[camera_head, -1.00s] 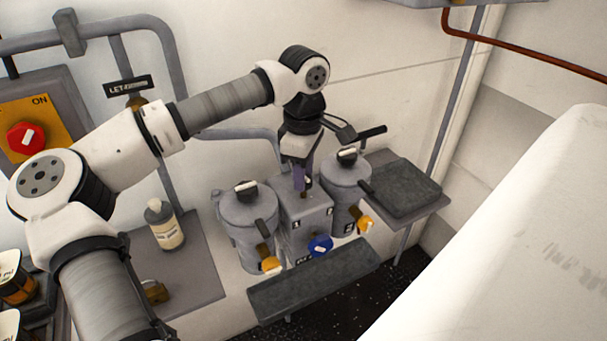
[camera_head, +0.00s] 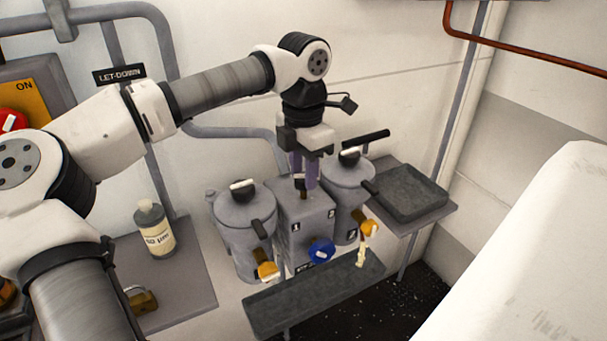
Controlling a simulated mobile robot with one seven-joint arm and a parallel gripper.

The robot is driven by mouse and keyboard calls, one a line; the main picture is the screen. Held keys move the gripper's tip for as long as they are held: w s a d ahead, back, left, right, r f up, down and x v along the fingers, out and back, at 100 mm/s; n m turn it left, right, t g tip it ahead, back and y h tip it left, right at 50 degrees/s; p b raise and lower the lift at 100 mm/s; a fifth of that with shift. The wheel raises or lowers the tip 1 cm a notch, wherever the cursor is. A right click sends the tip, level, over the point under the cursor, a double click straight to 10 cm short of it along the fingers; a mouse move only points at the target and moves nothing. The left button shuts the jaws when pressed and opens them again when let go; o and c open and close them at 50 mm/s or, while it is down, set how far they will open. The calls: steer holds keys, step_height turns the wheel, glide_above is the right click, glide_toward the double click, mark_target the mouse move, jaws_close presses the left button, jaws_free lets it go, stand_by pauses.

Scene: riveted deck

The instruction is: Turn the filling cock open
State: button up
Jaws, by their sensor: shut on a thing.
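A grey twin-pot unit stands by the wall, with a left pot (camera_head: 245,213), a right pot (camera_head: 341,188) and a middle block (camera_head: 305,228) marked 1 and 2. My gripper (camera_head: 304,188) points down over the top of the middle block. Its fingers are shut on a small dark fitting there, mostly hidden between them; I cannot tell whether it is the filling cock. A blue knob (camera_head: 320,251) is on the block's front. A yellow-orange handle sits low on the left pot (camera_head: 268,271) and another on the right pot (camera_head: 369,228).
A pale streak (camera_head: 361,252) hangs below the right handle, over a grey tray (camera_head: 285,305). A dark slab-like tray (camera_head: 405,190) is at right. Lidded pots carry black lever handles. A bottle (camera_head: 154,230) stands left; a white bulk (camera_head: 520,255) fills the right.

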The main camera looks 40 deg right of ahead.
mark_target(303, 176)
steer(key=n+b, duration=0.1)
steer(key=n, duration=0.4)
steer(key=shift+n, duration=0.3)
stand_by(0.4)
steer(key=o, duration=1)
steer(key=shift+b, duration=0.3)
step_height(303, 176, up, 14)
steer(key=shift+s+f, duration=0.1)
steer(key=shift+f, duration=0.05)
